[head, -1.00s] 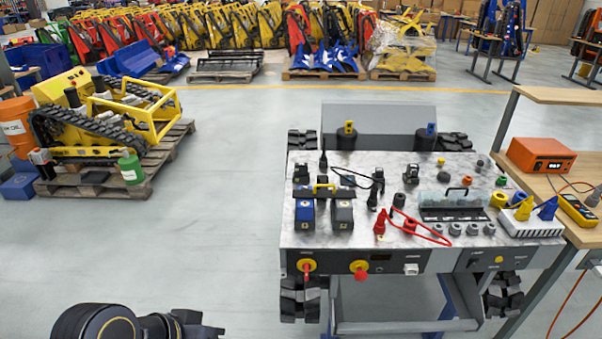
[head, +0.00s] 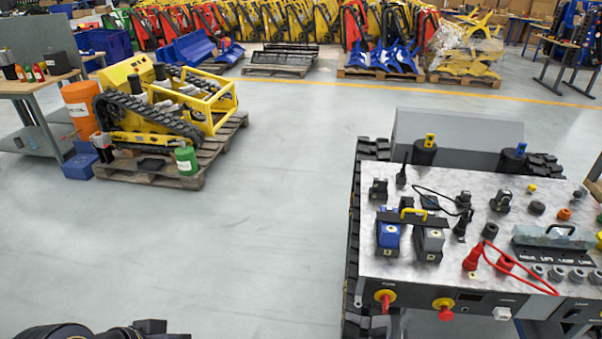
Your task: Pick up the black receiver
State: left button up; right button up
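No part is clearly marked as the black receiver. Several small black parts stand on the grey metal top of the tracked carrier (head: 455,262) at the right. Among them are a black block (head: 378,188) and a slim upright black piece (head: 402,174) near its back left corner. I cannot tell which is the receiver. Part of my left arm shows at the bottom left edge, and its dark end, apparently the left gripper (head: 165,330), is cut off by the frame. It is far from the carrier and its fingers cannot be made out. My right gripper is out of view.
A blue block (head: 388,238), a grey block (head: 429,243) and a red cable (head: 515,280) crowd the carrier top. A yellow tracked machine (head: 150,112) sits on a pallet (head: 190,180) at the left, near an orange drum (head: 80,105). Clear floor lies between.

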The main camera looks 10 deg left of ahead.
aim_at(379, 186)
jog(key=i+j+u, duration=0.2)
jog(key=j+u, duration=0.2)
jog(key=i+j+u, duration=0.25)
jog(key=u, duration=0.2)
jog(key=i+j+u, duration=0.15)
jog(key=i+u, duration=0.25)
jog(key=i+z, duration=0.35)
jog(key=i+j+z, duration=0.2)
jog(key=i+z, duration=0.15)
jog(key=i+l+z, duration=0.2)
jog(key=z, duration=0.25)
jog(key=i+z, duration=0.85)
jog(key=i+j+z, duration=0.1)
jog(key=z, duration=0.35)
jog(key=i+z, duration=0.25)
jog(key=i+l, duration=0.05)
jog(key=i, duration=0.05)
